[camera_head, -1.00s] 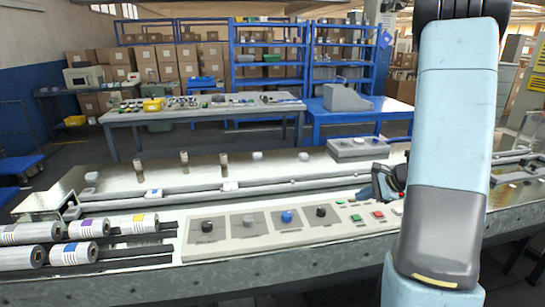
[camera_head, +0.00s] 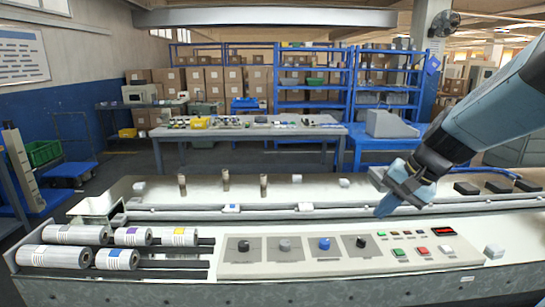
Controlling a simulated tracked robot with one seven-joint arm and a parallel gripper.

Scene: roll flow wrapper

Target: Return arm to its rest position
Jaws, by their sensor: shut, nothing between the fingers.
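My gripper (camera_head: 388,207) is at the end of my light blue arm (camera_head: 495,112), which comes in from the upper right. The fingers point down and to the left, above the machine's bed. They look closed together and hold nothing. The flow wrapper (camera_head: 160,288) spans the front of the view. Its control panel (camera_head: 305,268) has several knobs and buttons, including a blue knob (camera_head: 324,244), and lies below the gripper, with visible room between them.
Several rolls (camera_head: 66,256) lie on rails at the machine's left. Short posts (camera_head: 226,180) stand on its back bed. A table with small parts (camera_head: 255,131) and blue shelves (camera_head: 303,82) stand behind. Black blocks (camera_head: 466,188) sit right of my gripper.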

